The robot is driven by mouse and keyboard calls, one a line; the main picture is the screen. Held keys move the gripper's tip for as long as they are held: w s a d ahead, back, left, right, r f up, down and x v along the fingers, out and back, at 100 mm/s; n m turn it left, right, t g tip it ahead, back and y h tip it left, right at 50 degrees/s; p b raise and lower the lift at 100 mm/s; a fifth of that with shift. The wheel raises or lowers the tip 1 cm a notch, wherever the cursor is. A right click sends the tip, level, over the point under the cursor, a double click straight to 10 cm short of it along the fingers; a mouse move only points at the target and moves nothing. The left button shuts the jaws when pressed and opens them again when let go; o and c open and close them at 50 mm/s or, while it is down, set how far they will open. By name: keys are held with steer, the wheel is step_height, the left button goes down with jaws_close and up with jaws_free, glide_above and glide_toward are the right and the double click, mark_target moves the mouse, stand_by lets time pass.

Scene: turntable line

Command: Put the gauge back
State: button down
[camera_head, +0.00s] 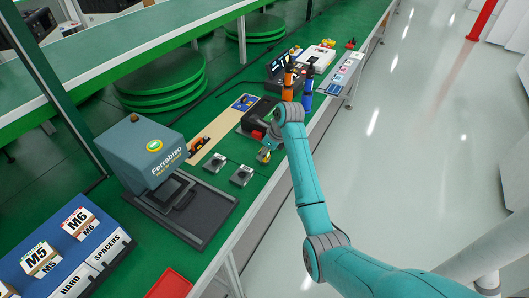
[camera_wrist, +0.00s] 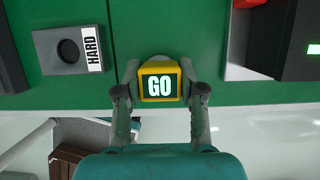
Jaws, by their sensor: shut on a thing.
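The gauge (camera_wrist: 159,84) is a small yellow block with a dark face reading "GO". In the wrist view it sits between the two fingers of my gripper (camera_wrist: 160,97), which is shut on it. In the head view my gripper (camera_head: 265,151) is over the green bench, near its front edge, with a bit of yellow showing at its tip. Whether the gauge touches the bench cannot be told.
A grey block (camera_wrist: 68,50) labelled "HARD", with a round dark hole, lies left of the gauge. Another grey block (camera_head: 214,162) lies farther left. A dark case (camera_head: 257,113) with a red part is close by. The Ferrabiso machine (camera_head: 146,153) stands left.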

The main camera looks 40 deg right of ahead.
steer(key=shift+f, duration=0.1)
steer(key=c, duration=0.7)
jaws_free()
steer(key=v, duration=1.2)
steer(key=shift+w, duration=0.1)
